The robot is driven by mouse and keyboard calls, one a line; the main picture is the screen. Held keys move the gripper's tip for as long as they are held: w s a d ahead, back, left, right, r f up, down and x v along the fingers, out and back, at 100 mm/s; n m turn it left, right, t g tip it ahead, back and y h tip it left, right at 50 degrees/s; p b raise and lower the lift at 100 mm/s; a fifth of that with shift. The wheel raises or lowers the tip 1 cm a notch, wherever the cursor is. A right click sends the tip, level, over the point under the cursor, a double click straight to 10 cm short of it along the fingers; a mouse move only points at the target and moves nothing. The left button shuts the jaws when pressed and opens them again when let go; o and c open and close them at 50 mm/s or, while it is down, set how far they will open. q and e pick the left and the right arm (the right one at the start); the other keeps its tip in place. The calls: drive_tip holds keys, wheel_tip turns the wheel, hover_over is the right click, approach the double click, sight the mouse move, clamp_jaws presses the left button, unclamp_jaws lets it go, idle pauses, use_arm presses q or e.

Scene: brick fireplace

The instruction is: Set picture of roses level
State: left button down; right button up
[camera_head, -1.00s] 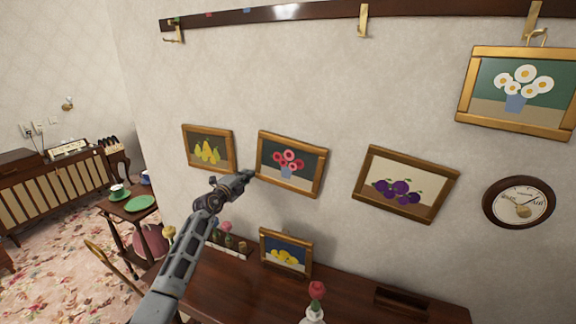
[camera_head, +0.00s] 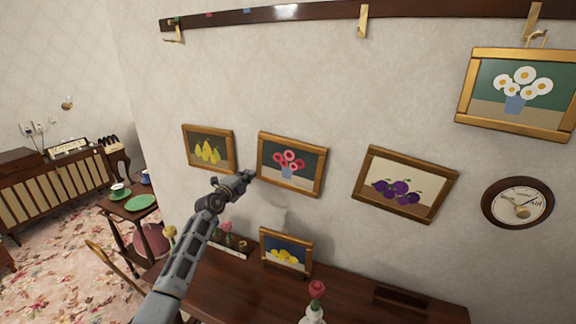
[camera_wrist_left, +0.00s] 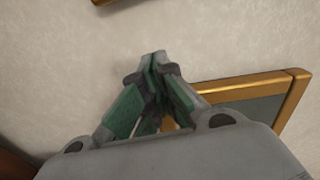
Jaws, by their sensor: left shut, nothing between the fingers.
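The picture of roses (camera_head: 291,164) hangs on the wall in a wooden frame, with red flowers in a blue vase on a dark ground. Its top edge slopes down to the right in the head view; the slanted view makes its true tilt hard to judge. My left gripper (camera_head: 249,177) is shut and empty, its tips at the frame's lower left corner. I cannot tell whether they touch it. In the left wrist view the shut fingertips (camera_wrist_left: 157,62) are against the wall background, with a gold-brown frame (camera_wrist_left: 290,90) to their right. My right gripper is not in view.
A pear picture (camera_head: 207,149) hangs close on the left, a plum picture (camera_head: 404,185) and a round dial (camera_head: 518,203) on the right. A daisy picture (camera_head: 515,92) hangs higher. Below, a lemon picture (camera_head: 286,252) and a rose vase (camera_head: 315,298) stand on a dark wooden top.

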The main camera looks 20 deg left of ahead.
use_arm(q)
drive_tip(key=shift+d+p, duration=0.8)
drive_tip(key=shift+p, duration=0.2)
idle(1.8)
drive_tip(key=shift+a+b, duration=0.35)
drive_tip(key=shift+a, duration=0.65)
idle(0.5)
drive_tip(key=s+p, duration=0.2)
drive_tip(key=s, duration=0.6)
drive_tip(key=shift+a+p, duration=0.3)
drive_tip(key=shift+p, duration=0.1)
idle(0.3)
idle(0.4)
